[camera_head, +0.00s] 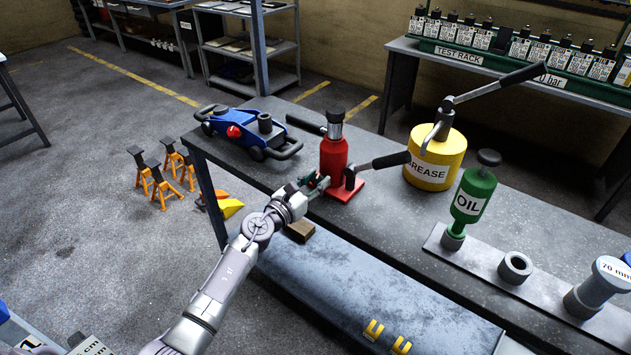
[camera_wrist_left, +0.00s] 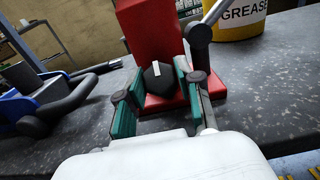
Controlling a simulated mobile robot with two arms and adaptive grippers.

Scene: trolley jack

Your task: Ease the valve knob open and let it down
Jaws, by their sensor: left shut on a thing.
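A red bottle jack (camera_head: 334,156) stands upright on the grey workbench, with a grey ram top and a black-gripped pump lever (camera_head: 378,162) to its right. The dark valve knob (camera_wrist_left: 158,77), with a white mark on its face, sits low on the jack's front in the left wrist view. My left gripper (camera_head: 319,183) reaches in at the jack's base. In the wrist view its green-padded fingers (camera_wrist_left: 157,92) stand on either side of the knob and are shut on it. In the head view the knob is hidden by the gripper. My right gripper is not in view.
A blue trolley jack (camera_head: 240,130) lies left of the red jack. A yellow grease tub (camera_head: 435,160) with a lever and a green oil can (camera_head: 472,195) stand to the right. A brown block (camera_head: 299,231) is below my wrist. Bench space in front of the tub is clear.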

